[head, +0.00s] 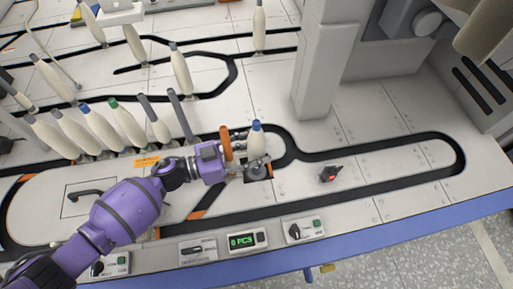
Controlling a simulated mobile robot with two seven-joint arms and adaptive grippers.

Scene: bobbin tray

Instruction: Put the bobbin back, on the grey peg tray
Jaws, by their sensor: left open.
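A white bobbin with a blue top (256,141) stands nearly upright at the bend of the black track, near the middle of the head view. A grey round piece (260,172), which may be the peg tray, shows at its foot; the gripper partly hides it. My left gripper (247,157) comes in from the left, open, with its fingers beside the lower part of the bobbin. I cannot tell whether they touch it. My right gripper is not in view.
Several bobbins with coloured tops (100,128) lean in a row at the left. A grey column (325,65) rises behind. A small red-and-black switch (330,173) stands right of the bobbin. A green display (242,241) sits at the front edge.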

